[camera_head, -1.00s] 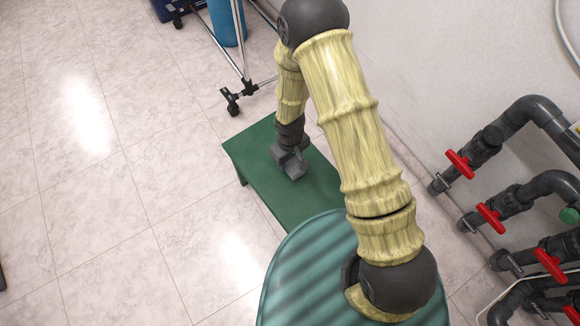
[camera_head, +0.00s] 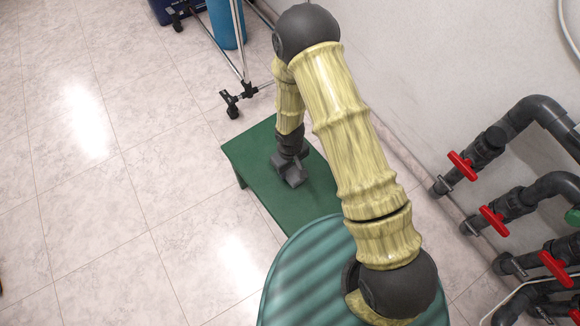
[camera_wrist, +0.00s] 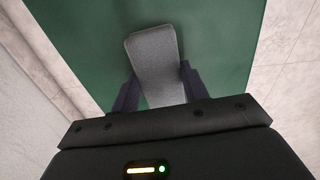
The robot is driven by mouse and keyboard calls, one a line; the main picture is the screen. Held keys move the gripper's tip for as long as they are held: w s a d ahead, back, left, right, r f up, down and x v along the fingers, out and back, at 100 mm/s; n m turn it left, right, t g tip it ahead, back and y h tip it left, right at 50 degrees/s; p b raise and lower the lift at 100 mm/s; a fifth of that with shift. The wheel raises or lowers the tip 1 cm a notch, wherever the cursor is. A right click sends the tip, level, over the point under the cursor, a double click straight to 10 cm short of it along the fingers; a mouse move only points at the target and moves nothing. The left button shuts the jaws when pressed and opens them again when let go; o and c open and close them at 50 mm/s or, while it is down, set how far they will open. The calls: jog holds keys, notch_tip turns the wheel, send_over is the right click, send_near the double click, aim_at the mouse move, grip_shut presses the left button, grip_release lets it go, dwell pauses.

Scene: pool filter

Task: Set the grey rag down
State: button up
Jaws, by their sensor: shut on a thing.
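The grey rag (camera_wrist: 156,60) is a folded, flat grey strip between the two dark fingers of my gripper (camera_wrist: 158,88) in the wrist view. My gripper is shut on it. In the head view my gripper (camera_head: 290,176) is low over the green table (camera_head: 262,158), pointing down, with the grey rag (camera_head: 294,172) at its end. The green table top also fills the background of the wrist view (camera_wrist: 85,30). I cannot tell whether the rag touches the table top.
Red-handled valves on dark pipes (camera_head: 495,220) line the wall at the right. A wheeled metal stand (camera_head: 240,90) and a blue cylinder (camera_head: 226,25) stand beyond the table. The tiled floor (camera_head: 100,200) at the left is clear. The table top around my gripper is bare.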

jog(key=o, duration=1.2)
jog(key=shift+c, duration=0.2)
notch_tip(320, 180, up, 12)
jog(key=p, duration=0.5)
jog(key=shift+r, duration=0.15)
